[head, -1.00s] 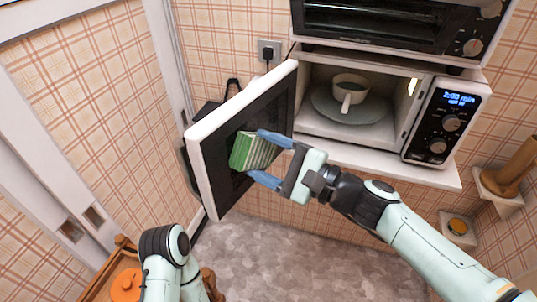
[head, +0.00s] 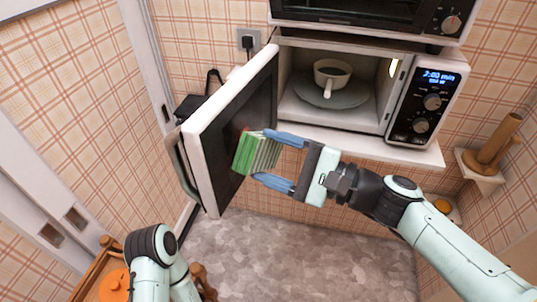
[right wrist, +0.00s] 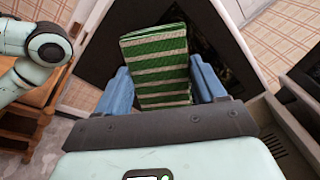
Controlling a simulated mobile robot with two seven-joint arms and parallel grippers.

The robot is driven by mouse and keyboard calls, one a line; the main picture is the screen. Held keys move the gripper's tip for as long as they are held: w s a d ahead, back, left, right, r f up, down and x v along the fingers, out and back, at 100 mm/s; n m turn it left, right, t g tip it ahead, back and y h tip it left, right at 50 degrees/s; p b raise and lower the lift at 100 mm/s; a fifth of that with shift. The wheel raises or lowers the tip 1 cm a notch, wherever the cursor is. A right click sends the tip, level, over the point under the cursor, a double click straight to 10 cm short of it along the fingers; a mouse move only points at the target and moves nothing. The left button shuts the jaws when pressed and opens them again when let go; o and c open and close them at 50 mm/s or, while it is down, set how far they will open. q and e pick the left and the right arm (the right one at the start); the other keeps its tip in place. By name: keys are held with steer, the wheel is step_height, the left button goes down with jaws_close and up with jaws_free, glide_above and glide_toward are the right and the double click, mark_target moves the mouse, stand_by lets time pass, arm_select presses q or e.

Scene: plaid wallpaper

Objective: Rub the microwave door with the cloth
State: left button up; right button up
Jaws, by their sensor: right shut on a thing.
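The microwave (head: 425,105) stands open, its door (head: 195,140) swung out to the left with the dark inner panel facing my right arm. My right gripper (head: 262,156) is shut on the green-and-white striped cloth (head: 243,158), holding it in front of the lower part of that panel. The cloth also shows between the blue fingers in the right wrist view (right wrist: 155,70). Whether it touches the panel I cannot tell. A small reddish spot (head: 244,130) shows by the cloth's upper edge. My left arm shows at the bottom left; its gripper is out of view.
A cup (head: 332,73) stands on a plate (head: 350,97) inside the microwave. An oven (head: 350,15) sits above it. A wall socket (head: 247,40) is behind the door. A wooden stand with an orange pot (head: 115,285) is at the lower left. Floor below is clear.

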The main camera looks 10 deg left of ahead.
mark_target(264, 155)
steer(key=shift+d, duration=0.1)
steer(key=shift+b+v, duration=0.45)
steer(key=shift+v, duration=1)
